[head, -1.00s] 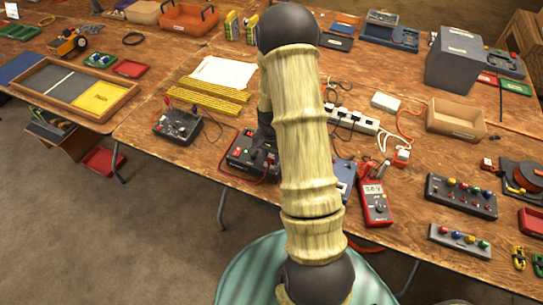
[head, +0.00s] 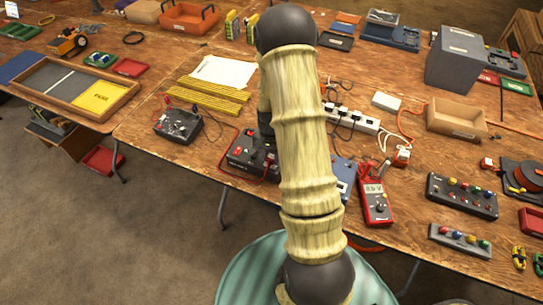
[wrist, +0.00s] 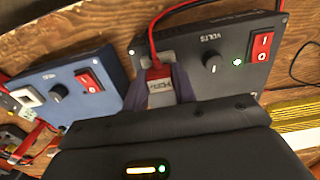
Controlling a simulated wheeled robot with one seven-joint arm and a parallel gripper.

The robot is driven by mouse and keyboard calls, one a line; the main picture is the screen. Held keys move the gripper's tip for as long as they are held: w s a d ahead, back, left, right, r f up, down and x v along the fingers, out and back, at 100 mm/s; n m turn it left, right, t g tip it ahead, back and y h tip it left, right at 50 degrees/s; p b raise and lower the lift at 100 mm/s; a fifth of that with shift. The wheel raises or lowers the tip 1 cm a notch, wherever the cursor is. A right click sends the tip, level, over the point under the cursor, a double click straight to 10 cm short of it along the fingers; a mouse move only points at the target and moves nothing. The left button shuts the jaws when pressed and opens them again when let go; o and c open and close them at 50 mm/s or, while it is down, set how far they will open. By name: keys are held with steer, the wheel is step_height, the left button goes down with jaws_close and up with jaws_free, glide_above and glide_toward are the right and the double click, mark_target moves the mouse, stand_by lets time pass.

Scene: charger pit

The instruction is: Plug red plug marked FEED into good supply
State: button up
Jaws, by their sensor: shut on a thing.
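My gripper (wrist: 158,88) is shut on the red plug (wrist: 158,74), whose pale label is too small to read surely. A red lead runs from the plug. The plug is at the left end of the dark supply (wrist: 205,72), marked VOLTS, with a knob, a lit green light and a red switch. I cannot tell whether the plug is fully seated. The dark supply also shows in the head view (head: 240,158), partly behind my arm. A blue supply (wrist: 70,90) with a knob and red switch stands to its left in the wrist view.
A red multimeter (head: 375,203) lies near the table's front edge, right of my arm. Another dark box (head: 178,125) with leads stands to the left. A white power strip (head: 352,120) and an open cardboard box (head: 457,118) are farther right.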

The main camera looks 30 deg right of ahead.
steer(key=shift+f, duration=0.15)
stand_by(0.4)
steer(key=o, duration=1.4)
steer(key=shift+r+p, duration=2.8)
steer(key=shift+r, duration=0.95)
